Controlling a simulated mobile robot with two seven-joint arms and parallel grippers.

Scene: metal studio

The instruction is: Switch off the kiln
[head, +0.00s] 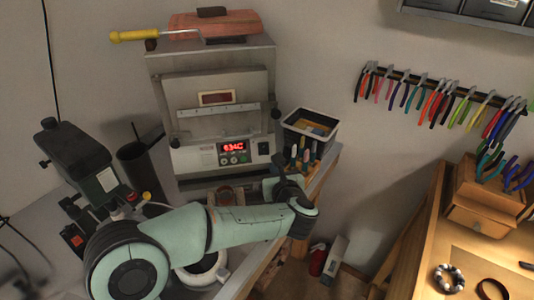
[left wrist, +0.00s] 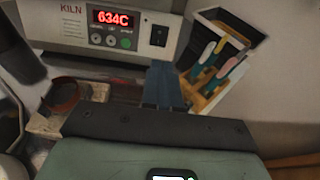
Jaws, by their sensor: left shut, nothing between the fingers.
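The kiln (head: 213,85) is a grey metal box on the bench at the back, with its door shut. Its red display (head: 233,147) reads 634C, and it also shows in the left wrist view (left wrist: 113,18). Small round buttons sit below the display. A black rocker switch (head: 263,148) is on the panel's right, and it is clear in the left wrist view (left wrist: 159,36). My left gripper (head: 276,168) is shut and empty, just below and in front of the panel's right end. Its fingers (left wrist: 163,84) point at the panel below the switch, apart from it. My right gripper is out of view.
A black bin (head: 310,124) and a holder with several tools (head: 303,155) stand close right of the kiln. A dark cylinder (head: 140,166) stands to its left. A yellow-handled tool (head: 135,36) lies on top. Pliers (head: 435,100) hang on the right wall.

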